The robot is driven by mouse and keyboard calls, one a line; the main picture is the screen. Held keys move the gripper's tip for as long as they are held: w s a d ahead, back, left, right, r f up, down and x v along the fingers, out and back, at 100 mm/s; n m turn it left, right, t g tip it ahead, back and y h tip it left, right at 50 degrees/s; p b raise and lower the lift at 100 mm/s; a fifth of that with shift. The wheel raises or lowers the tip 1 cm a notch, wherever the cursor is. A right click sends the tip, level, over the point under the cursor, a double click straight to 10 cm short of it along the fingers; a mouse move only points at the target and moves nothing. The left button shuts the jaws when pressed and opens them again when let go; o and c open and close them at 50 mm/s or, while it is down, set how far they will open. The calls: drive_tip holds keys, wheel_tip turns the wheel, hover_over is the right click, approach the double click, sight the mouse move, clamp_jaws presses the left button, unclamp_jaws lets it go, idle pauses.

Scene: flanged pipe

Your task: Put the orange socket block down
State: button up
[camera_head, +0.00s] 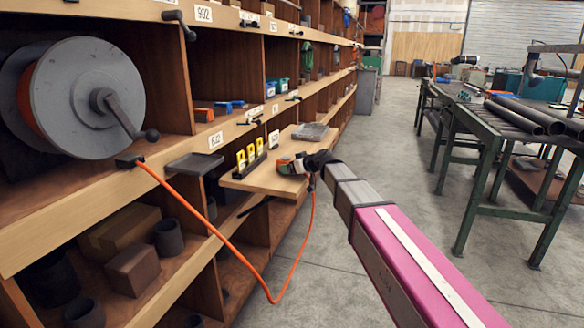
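The orange socket block (287,165) is small in the head view, at the black end of my arm, over the wooden pull-out board (262,184). Dark and greenish parts show around it. My gripper (301,164) is right at the block. Its fingers are too small and dark to make out, so I cannot tell whether they are closed on it. I also cannot tell whether the block touches the board or is just above it. An orange cable (235,250) runs from the reel (85,95), sags low and rises to just below my gripper.
On the board stand a black holder with yellow pieces (250,160) and a grey transparent box (310,132). A small dark tray (194,164) juts from the shelf (190,100). Right, beyond open floor, a green workbench (495,125) bears dark pipes (525,115).

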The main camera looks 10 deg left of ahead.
drive_tip(key=v, duration=1.2)
drive_tip(key=shift+r, duration=0.2)
drive_tip(key=s+d+f+m+g+h, duration=0.2)
drive_tip(key=s+d+f+m+h, duration=0.2)
drive_tip(key=d+f, duration=0.6)
drive_tip(key=s+d+f+m+g+h, duration=0.2)
drive_tip(key=s+d+f+m+h, duration=0.2)
drive_tip(key=s+d+f, duration=0.5)
drive_tip(key=s+d+f+m+g+h, duration=0.2)
drive_tip(key=s+d+f+m+h, duration=0.2)
drive_tip(key=d+f, duration=0.9)
drive_tip(key=s+d, duration=0.2)
drive_tip(key=d, duration=0.1)
drive_tip(key=shift+s+d+f+m, duration=0.2)
drive_tip(key=shift+s+d+m, duration=0.1)
drive_tip(key=shift+s+d, duration=0.1)
